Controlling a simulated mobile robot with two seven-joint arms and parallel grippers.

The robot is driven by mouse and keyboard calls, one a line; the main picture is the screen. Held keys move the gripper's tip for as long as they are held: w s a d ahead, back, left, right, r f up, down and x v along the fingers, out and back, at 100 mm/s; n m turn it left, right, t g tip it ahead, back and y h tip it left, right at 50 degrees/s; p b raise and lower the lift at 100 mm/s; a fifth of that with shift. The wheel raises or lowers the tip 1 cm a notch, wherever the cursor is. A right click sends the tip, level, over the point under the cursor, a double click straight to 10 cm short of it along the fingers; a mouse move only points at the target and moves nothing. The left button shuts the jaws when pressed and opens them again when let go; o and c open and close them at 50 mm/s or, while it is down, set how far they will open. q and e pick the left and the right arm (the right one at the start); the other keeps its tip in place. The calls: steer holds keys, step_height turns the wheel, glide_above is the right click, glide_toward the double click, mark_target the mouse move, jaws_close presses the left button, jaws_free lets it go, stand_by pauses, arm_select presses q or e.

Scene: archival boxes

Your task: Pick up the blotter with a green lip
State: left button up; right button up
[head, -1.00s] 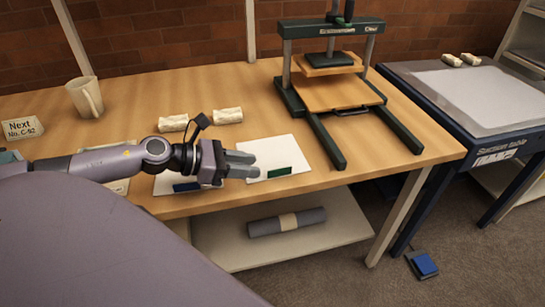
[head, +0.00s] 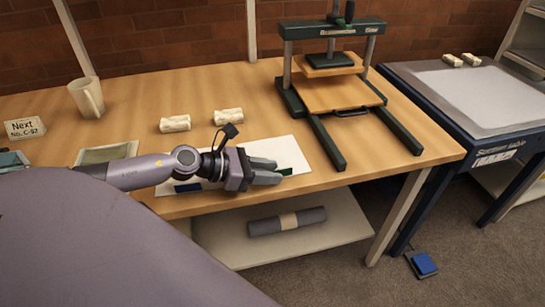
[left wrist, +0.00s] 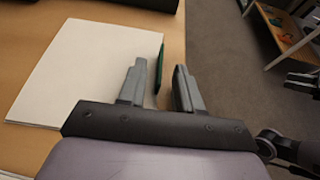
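The blotter with a green lip (head: 291,148) is a white sheet lying flat on the wooden table. Its green lip (head: 287,171) is at the front edge, partly hidden by my left gripper (head: 273,170). In the left wrist view the white sheet (left wrist: 82,68) lies to the left. The green lip (left wrist: 159,68) shows between the two grey fingers of my open left gripper (left wrist: 163,85). I cannot tell if either finger touches it. Dark parts at the right edge of the left wrist view may be my right arm; its gripper's state cannot be made out.
A blotter with a blue lip (head: 187,187) lies to the left, partly under my left arm. Two white rolls (head: 228,116) lie behind. A green press (head: 332,85) stands to the right. A mug (head: 87,97) and a card (head: 24,128) are at the left.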

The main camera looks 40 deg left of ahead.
arm_select(q)
jaws_close()
steer(key=shift+r, duration=0.15)
